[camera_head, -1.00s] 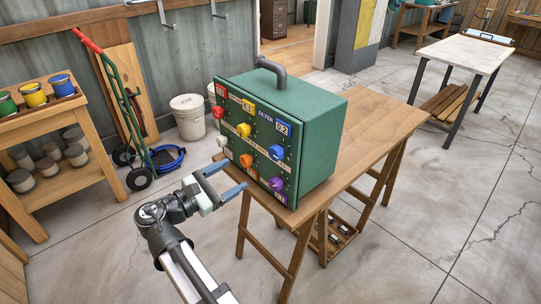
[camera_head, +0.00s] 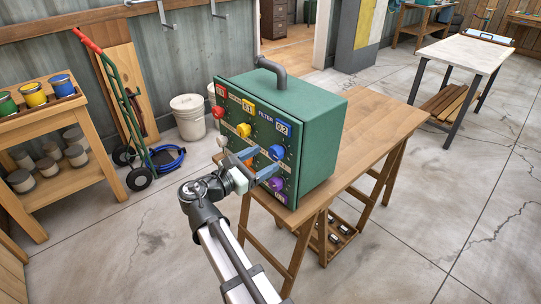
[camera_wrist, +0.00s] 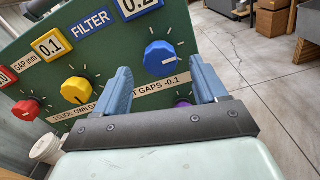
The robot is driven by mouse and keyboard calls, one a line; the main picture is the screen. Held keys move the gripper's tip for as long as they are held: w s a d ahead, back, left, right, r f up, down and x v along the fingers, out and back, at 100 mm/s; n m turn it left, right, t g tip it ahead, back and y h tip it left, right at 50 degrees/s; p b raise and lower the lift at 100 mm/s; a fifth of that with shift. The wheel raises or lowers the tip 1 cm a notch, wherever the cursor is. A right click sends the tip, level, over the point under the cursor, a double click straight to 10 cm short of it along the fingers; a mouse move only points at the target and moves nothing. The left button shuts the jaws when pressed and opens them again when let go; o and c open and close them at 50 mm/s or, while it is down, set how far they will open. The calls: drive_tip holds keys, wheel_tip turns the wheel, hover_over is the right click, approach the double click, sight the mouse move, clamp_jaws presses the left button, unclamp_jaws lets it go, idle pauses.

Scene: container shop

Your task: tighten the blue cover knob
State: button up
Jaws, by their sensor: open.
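The blue cover knob (camera_head: 277,152) is on the front panel of a green filter box (camera_head: 318,137), under the 0.2 label. In the wrist view the blue knob (camera_wrist: 161,58) lies beyond and between my gripper's two blue fingers. My gripper (camera_head: 262,168) is open, with its fingers directed at the panel, just in front of the knob and apart from it. In the wrist view my gripper (camera_wrist: 158,85) holds nothing. A yellow knob (camera_wrist: 76,90) and a red knob (camera_wrist: 26,110) sit to the left. A purple knob (camera_head: 276,184) is below the blue one.
The box stands on a wooden trestle table (camera_head: 385,120). White (camera_head: 223,141) and orange knobs are close to the gripper on the panel. A black pipe handle (camera_head: 271,70) tops the box. A paint-can shelf (camera_head: 60,125) and hand truck are at the left; open floor is in front.

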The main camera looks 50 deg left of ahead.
sight(273, 155)
drive_tip(key=shift+w, duration=1.8)
drive_tip(key=c, duration=1.1)
drive_tip(key=shift+o, duration=0.2)
drive_tip(key=shift+m, duration=0.3)
drive_tip(key=m, duration=0.4)
drive_tip(key=shift+f+m, duration=0.1)
drive_tip(key=shift+m, duration=1.9)
